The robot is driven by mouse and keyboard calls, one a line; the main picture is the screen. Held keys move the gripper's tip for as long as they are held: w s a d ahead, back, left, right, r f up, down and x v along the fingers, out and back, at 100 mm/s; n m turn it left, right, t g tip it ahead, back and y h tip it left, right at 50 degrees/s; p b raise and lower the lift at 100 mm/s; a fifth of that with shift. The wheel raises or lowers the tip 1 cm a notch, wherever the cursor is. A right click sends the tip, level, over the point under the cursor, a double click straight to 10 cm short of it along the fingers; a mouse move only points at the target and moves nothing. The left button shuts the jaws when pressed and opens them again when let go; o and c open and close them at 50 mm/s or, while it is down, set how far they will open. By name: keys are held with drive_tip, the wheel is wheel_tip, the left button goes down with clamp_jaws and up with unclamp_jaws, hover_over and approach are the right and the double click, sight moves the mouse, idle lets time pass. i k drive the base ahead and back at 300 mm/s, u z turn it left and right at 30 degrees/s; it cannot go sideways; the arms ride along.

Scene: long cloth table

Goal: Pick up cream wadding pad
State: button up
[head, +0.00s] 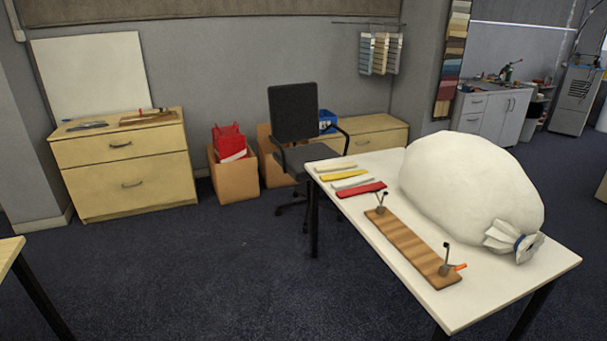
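The thing that best fits the cream wadding pad is a thin cream strip (336,167). It lies flat at the far left end of the white table (480,307). It is small in the head view, so I cannot make out its material. A yellow strip (344,176), a pale grey strip (351,183) and a red strip (361,190) lie in front of it, roughly side by side. My gripper is not in view.
A big off-white sack (465,190) with a tied neck fills much of the table's right side. A brown wooden board (413,246) with two upright clamps lies before it. A dark office chair (294,125) stands behind the table's left end. Open floor (190,260) lies left.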

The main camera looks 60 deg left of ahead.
sight(321, 169)
drive_tip(key=u, duration=1.5)
